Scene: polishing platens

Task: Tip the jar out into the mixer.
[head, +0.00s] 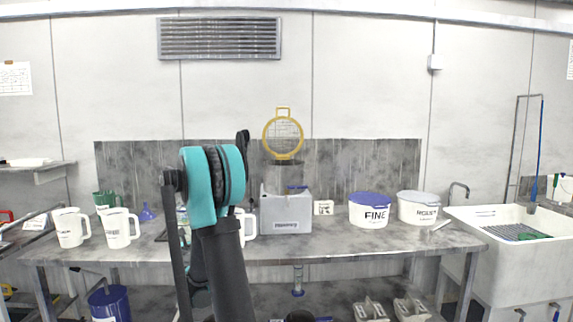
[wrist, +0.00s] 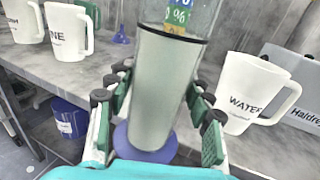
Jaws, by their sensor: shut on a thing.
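The jar (wrist: 155,85) is a clear cylinder with pale grey-green contents, a green label near its top and a blue round base. My gripper (wrist: 160,98) is shut on it, with green-padded fingers on both sides. The jar looks upright in the wrist view; I cannot tell whether it touches the bench. In the head view my arm hides most of the jar and gripper. The mixer (head: 286,214) is a grey box with a dark see-through vessel on top, right of my arm. Its grey body shows at the right edge of the wrist view (wrist: 292,80).
A white WATER jug (wrist: 242,95) stands between jar and mixer. More white jugs (head: 118,230) and a blue funnel (head: 146,214) are left on the bench. A yellow ring (head: 283,134) rises above the mixer. FINE (head: 370,213) and lidded white tubs (head: 417,210) stand right.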

